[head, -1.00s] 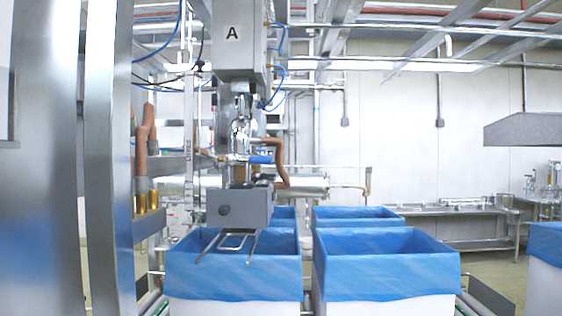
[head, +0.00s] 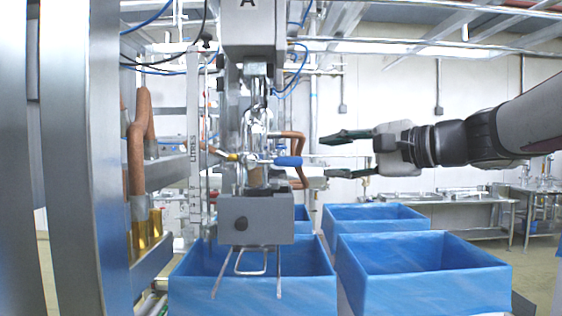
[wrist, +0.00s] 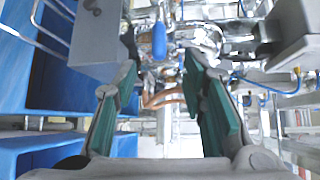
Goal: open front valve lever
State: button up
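The front valve lever has a blue handle (head: 288,161) and sticks out to the right from the metal valve (head: 256,140) on the filling machine. In the wrist view the blue handle (wrist: 159,40) hangs just beyond the fingertips, between them in the picture. My gripper (head: 333,155) reaches in from the right at about the handle's height. Its green-padded fingers are spread wide and empty, with a gap to the handle. The gripper also shows in the wrist view (wrist: 161,65), one finger on each side.
A grey box (head: 256,221) with a wire guard sits below the valve. Blue-lined boxes (head: 425,262) stand below my arm. A brown hose (head: 298,150) runs behind the handle. A steel frame (head: 75,160) stands at the left.

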aim_at(295, 162)
jog(key=p+x, duration=0.1)
jog(key=x, duration=1.1)
jog(key=shift+a, duration=0.15)
grip_shut()
